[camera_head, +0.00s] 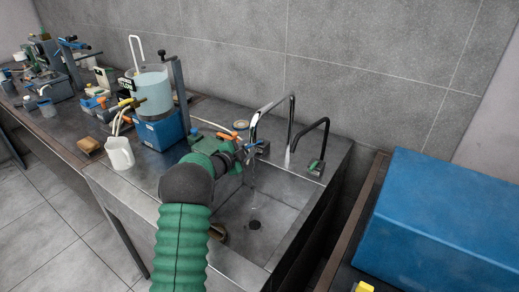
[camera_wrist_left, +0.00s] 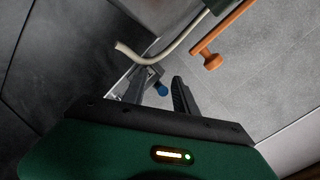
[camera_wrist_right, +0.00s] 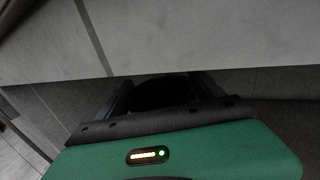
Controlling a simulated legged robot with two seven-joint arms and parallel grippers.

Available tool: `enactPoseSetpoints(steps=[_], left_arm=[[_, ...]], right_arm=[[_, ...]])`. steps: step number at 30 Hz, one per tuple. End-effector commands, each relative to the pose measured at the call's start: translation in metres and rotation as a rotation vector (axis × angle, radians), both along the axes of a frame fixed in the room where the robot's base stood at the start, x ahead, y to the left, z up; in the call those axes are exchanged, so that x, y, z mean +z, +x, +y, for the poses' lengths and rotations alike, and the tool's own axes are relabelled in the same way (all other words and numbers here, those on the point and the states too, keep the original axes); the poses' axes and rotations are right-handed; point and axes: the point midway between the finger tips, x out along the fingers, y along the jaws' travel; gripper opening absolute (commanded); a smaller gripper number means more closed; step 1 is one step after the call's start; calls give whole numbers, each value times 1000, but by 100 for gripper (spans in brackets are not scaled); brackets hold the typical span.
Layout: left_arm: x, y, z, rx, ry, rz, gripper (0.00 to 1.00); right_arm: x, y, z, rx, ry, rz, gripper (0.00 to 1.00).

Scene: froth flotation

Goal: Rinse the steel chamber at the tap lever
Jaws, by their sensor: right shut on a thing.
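My left gripper (camera_head: 248,152) reaches over the sink beside the chrome tap (camera_head: 254,125). In the left wrist view its fingers (camera_wrist_left: 164,84) stand apart, with a small blue-ended part (camera_wrist_left: 160,89), perhaps the tap lever, between or just beyond them; contact is unclear. A thin water stream (camera_head: 253,178) seems to fall from the tap into the sink. My right gripper (camera_wrist_right: 163,88) is shut on a dark round thing (camera_wrist_right: 160,92), likely the steel chamber. In the head view a metallic rim (camera_head: 218,233), perhaps the chamber, shows low in the sink, partly behind my left arm.
The sink (camera_head: 280,190) has a dark drain. A black tap (camera_head: 318,145) stands right of the chrome one. A white jug (camera_head: 119,153) and flotation machine (camera_head: 155,95) crowd the bench at left. A blue box (camera_head: 440,225) stands at right.

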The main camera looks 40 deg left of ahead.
Motion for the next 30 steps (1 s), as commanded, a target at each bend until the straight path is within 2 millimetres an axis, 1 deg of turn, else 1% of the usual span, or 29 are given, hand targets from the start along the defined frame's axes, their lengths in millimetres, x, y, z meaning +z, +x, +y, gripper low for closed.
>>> enactPoseSetpoints(steps=[5,8,11,15,18,21,25,30], left_arm=[[3,-2,0,0,2,-3,34],[5,-12,-1,2,1,-2,34],[10,-32,-4,2,0,-3,34],[17,-66,-8,3,0,-2,34],[20,-87,-11,3,-1,-1,34],[23,-102,-13,1,0,0,34],[24,-113,-15,1,-1,2,34],[24,-115,-15,0,0,1,34]], right_arm=[[2,0,0,0,2,-4,4],[2,0,0,0,1,-4,4],[2,0,0,0,2,-4,4],[3,0,0,0,1,-4,4],[4,0,0,0,2,-4,4],[4,0,0,0,2,-4,4],[4,0,0,0,1,-3,4],[4,0,0,0,2,-4,4]])
